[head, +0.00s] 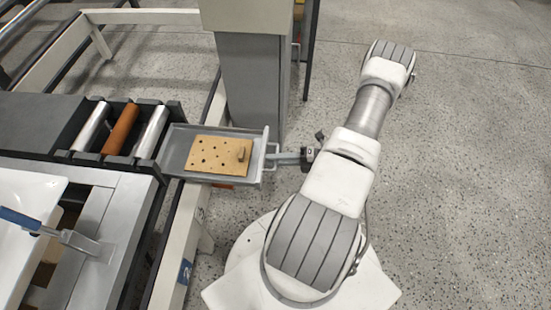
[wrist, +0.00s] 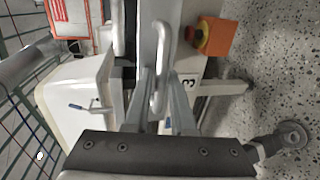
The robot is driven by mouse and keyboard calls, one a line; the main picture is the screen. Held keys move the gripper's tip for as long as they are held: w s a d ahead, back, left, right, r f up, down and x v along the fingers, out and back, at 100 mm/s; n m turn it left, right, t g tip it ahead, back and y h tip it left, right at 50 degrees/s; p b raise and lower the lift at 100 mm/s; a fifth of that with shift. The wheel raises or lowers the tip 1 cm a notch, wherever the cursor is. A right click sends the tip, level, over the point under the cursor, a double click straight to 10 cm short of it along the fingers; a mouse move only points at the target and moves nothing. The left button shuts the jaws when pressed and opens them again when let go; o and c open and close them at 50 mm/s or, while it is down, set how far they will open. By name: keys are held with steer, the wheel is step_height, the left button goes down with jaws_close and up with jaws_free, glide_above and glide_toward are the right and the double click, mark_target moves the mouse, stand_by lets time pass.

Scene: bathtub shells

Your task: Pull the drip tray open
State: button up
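The drip tray (head: 173,154) is a shallow grey metal tray. In the head view it sticks out to the right from under the roller end of the conveyor. A tan board with holes (head: 220,156) and a small knob lies in it. A bar handle (wrist: 163,40) is on the tray's right end. My gripper (head: 275,158) reaches in from the right at that handle. In the wrist view my gripper's fingers (wrist: 162,76) stand on both sides of the metal handle bar and appear closed against it. The finger contact is small in the head view.
Steel and orange rollers (head: 122,129) lie left of the tray. A grey post (head: 254,85) stands close behind it. A pale frame rail (head: 188,232) runs beneath it. A white tub shell (head: 28,195) is at left. Speckled floor at right is open.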

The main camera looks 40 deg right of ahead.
steer(key=shift+d, duration=0.1)
steer(key=p+v, duration=0.2)
steer(key=v, duration=1.5)
steer(key=shift+s+d, duration=0.1)
steer(key=shift+s, duration=0.05)
